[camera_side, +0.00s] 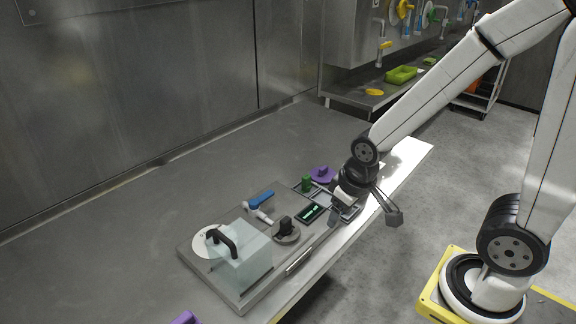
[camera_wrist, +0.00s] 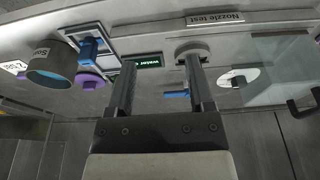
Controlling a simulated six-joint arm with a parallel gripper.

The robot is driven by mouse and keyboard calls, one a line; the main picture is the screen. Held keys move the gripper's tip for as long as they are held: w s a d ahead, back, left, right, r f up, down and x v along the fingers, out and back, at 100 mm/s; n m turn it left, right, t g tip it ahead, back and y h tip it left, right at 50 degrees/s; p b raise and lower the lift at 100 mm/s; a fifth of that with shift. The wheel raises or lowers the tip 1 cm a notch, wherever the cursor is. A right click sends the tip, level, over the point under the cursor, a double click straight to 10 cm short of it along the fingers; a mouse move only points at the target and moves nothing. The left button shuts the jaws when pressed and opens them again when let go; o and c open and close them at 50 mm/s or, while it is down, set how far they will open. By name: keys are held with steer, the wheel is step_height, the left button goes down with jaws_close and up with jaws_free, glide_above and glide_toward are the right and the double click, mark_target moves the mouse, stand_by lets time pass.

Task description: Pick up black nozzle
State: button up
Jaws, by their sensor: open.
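A black upright piece, which looks like the black nozzle (camera_side: 286,224), stands on a round grey base on the panel in the side view. In the wrist view a grey rounded piece (camera_wrist: 193,48) shows beyond the right fingertip; I cannot tell if it is the same thing. My gripper (camera_side: 366,215) is open and empty, to the right of the black piece and apart from it, near the table's front edge. Its two fingers (camera_wrist: 158,75) reach up in the wrist view with a clear gap between them.
The panel holds a clear box (camera_side: 240,262) with a black handle, a blue-and-white tool (camera_side: 260,203), a lit display (camera_side: 311,213) and a green piece (camera_side: 306,184). A purple piece (camera_side: 322,174) lies behind. The table's left side is clear.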

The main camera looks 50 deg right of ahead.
stand_by(0.3)
steer(key=f+m+g+y, duration=0.1)
steer(key=m, duration=0.1)
steer(key=w+f+m+g+y, duration=0.1)
steer(key=m+g, duration=0.1)
steer(key=m, duration=0.1)
steer(key=w+f+m+g+y, duration=0.1)
steer(key=m+y, duration=0.1)
steer(key=m, duration=0.1)
steer(key=shift+d+f, duration=0.2)
steer(key=shift+d, duration=0.1)
steer(key=w+m+y, duration=0.2)
steer(key=m, duration=0.1)
steer(key=w+m+g+y, duration=0.1)
steer(key=y, duration=0.1)
steer(key=shift+a+f+m, duration=0.15)
steer(key=shift+f+m, duration=0.2)
steer(key=shift+m, duration=0.05)
steer(key=w+m+t+y, duration=0.1)
steer(key=w+m+y, duration=0.1)
steer(key=w+d+m+y, duration=0.1)
steer(key=w+m+y, duration=0.1)
steer(key=shift+w+d+t+y, duration=0.2)
steer(key=shift+w+t+y, duration=0.1)
steer(key=shift+t, duration=0.1)
steer(key=shift+w+d+r+m+t+y, duration=0.1)
steer(key=shift+w+d+m+t+y, duration=0.2)
steer(key=shift+w+m+y, duration=0.25)
steer(key=shift+a, duration=0.15)
